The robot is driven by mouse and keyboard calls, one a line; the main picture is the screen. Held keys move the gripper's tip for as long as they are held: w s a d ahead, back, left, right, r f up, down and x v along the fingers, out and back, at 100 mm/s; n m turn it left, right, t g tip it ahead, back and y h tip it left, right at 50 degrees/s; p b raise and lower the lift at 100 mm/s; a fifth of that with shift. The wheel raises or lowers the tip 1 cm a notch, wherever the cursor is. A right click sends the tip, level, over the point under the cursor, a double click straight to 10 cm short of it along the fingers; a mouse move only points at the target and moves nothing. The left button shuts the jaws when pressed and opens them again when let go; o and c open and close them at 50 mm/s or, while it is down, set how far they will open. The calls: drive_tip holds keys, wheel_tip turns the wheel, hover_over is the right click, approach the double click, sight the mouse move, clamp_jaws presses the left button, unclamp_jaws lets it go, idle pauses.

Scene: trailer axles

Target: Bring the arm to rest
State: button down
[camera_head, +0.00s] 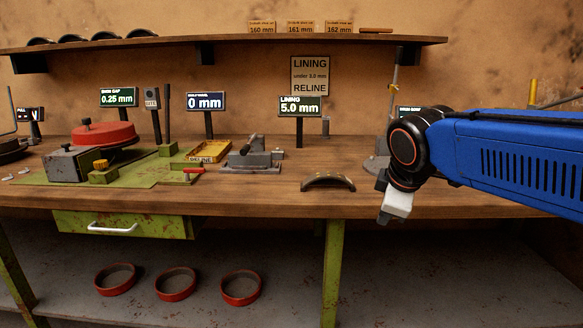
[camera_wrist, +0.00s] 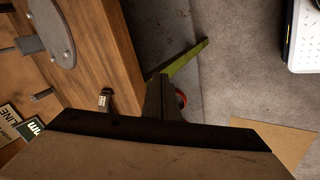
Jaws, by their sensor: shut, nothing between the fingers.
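My blue arm (camera_head: 520,155) reaches in from the right in the head view and ends in a black wrist joint. My gripper (camera_head: 385,217) hangs below that joint, pointing down near the bench's front edge, with a white part beside it. In the wrist view the dark fingers (camera_wrist: 164,90) are together with nothing between them. The wooden bench (camera_head: 460,200) lies behind the gripper in the head view. A curved brake shoe (camera_head: 327,181) lies on the bench to the left of the gripper, apart from it.
A green mat with a red drum (camera_head: 104,134) and a grey vise-like fixture (camera_head: 250,160) stand further left. A lining display (camera_head: 300,107) stands behind the shoe. A green leg (camera_head: 333,270) supports the bench. Several red rings (camera_head: 240,288) lie on the lower shelf. Open floor (camera_wrist: 235,85) shows beside the bench.

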drive_tip(key=s+d+f+m+g, duration=0.1)
drive_tip(key=s+d+f+m, duration=0.3)
drive_tip(key=s, duration=0.6)
drive_tip(key=s+d+f+m, duration=0.3)
drive_tip(key=s+f+m, duration=0.6)
drive_tip(key=s+f, duration=0.1)
drive_tip(key=shift+d+f+g, duration=0.4)
drive_tip(key=shift+f, duration=0.2)
